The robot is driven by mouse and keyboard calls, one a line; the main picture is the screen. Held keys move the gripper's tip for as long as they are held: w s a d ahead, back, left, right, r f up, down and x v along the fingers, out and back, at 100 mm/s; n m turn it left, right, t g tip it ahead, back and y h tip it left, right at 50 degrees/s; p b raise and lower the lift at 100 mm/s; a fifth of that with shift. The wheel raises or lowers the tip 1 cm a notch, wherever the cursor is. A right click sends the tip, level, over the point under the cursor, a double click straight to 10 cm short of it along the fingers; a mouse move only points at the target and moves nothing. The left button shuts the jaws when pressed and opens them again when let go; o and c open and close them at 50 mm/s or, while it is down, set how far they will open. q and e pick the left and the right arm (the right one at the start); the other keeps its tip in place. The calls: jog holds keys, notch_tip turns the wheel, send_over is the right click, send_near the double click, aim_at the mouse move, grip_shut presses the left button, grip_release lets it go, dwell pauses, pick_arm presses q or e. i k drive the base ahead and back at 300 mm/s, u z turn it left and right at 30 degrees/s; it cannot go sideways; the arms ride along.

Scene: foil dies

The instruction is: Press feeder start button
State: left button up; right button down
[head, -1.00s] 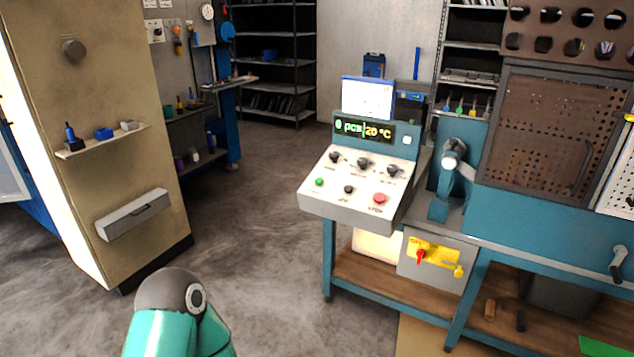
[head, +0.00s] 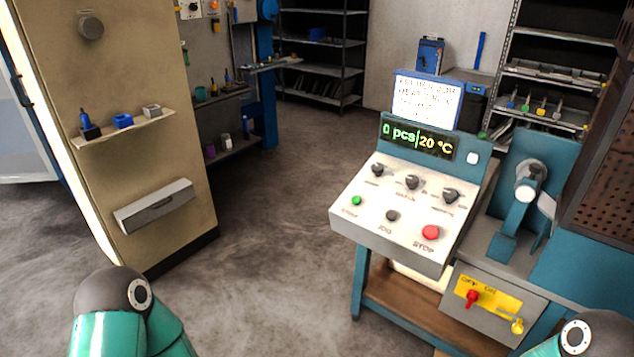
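The control panel (head: 405,235) stands on a blue workbench right of centre in the head view. Its green button (head: 356,201) sits at the lower left of the sloped face, with a small blurred label under it. A black button (head: 392,215) and a red button labelled STOP (head: 431,232) are to its right. Three black knobs are in a row above. The display (head: 417,139) reads 0 pcs and 20 °C. Parts of my two teal arms show at the bottom left and bottom right edges, apart from the panel. Neither gripper is in view.
A lever machine (head: 525,195) stands right of the panel. A grey box with a yellow plate (head: 488,292) and red switch is below. A beige cabinet (head: 150,235) with a small shelf stands at left. The floor (head: 265,240) between is clear.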

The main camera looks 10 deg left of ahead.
aim_at(355, 200)
jog(key=i, duration=1)
jog(key=z, duration=0.4)
